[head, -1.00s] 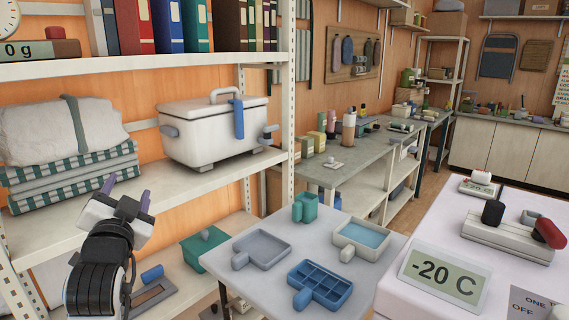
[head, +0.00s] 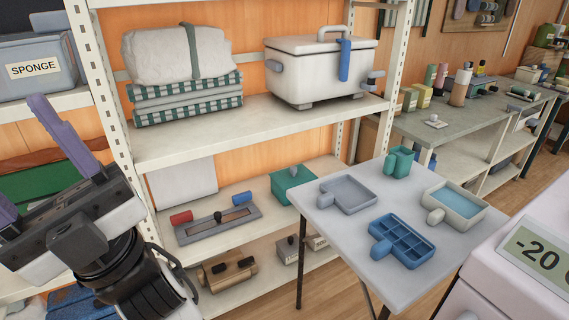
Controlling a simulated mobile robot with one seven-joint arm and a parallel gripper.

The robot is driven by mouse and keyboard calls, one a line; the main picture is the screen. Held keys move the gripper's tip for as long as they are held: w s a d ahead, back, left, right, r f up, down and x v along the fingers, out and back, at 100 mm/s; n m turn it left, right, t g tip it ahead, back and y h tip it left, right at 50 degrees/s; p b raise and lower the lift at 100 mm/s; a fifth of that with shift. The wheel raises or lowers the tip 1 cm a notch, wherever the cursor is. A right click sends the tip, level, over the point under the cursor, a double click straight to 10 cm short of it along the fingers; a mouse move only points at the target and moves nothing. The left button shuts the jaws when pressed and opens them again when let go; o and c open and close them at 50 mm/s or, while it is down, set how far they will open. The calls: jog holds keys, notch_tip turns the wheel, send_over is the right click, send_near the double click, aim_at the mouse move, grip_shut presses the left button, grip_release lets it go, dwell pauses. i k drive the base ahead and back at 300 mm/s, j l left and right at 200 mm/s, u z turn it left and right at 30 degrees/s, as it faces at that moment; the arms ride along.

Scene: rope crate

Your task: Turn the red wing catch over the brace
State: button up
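My gripper (head: 22,158) is at the left edge of the head view. Its two purple fingers are spread apart with nothing between them, and one is partly cut off by the frame. A small red piece (head: 181,217) sits at the left end of a grey panel (head: 232,231) on the lower shelf, with a dark knob in the middle and a blue piece (head: 242,198) at the right end. It may be the red wing catch; I cannot tell which part is the brace. My gripper is well left of the panel, apart from it.
A white cooler (head: 315,75) and folded cloths (head: 185,98) fill the shelf above. White shelf posts (head: 100,110) stand between my gripper and the panel. A teal box (head: 292,186) sits right of the panel. A table (head: 385,285) with trays stands at right.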

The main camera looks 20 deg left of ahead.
aim_at(183, 218)
jog(key=u, duration=1.3)
